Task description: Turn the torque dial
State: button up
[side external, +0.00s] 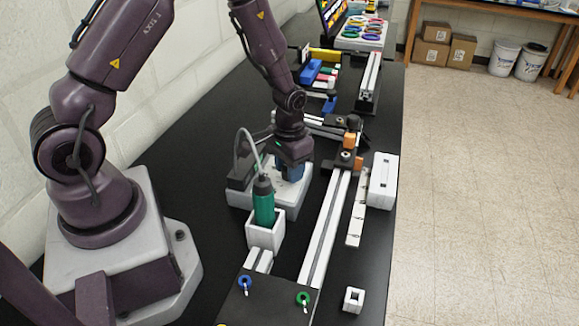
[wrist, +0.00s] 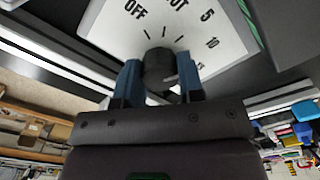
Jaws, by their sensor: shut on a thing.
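The torque dial (wrist: 158,66) is a black knob on a white plate (wrist: 225,42) printed with "OFF", "5", "10" and tick marks. My gripper (wrist: 160,74) has its two blue fingers on either side of the knob and is shut on it. In the side external view my gripper (side external: 290,171) points down onto the white dial box (side external: 297,197). The knob is hidden there behind the fingers. In the wrist view the knob's pointer is not clear, so I cannot tell its setting.
A green-bodied tool (side external: 264,203) with a cable stands in a white holder (side external: 265,233) close in front of the dial box. A long aluminium rail (side external: 325,228) runs to the right of the box. A white case (side external: 382,181) lies near the bench's right edge.

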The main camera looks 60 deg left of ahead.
jog(key=shift+m, duration=1.1)
jog(key=o, duration=0.9)
notch_tip(320, 180, up, 13)
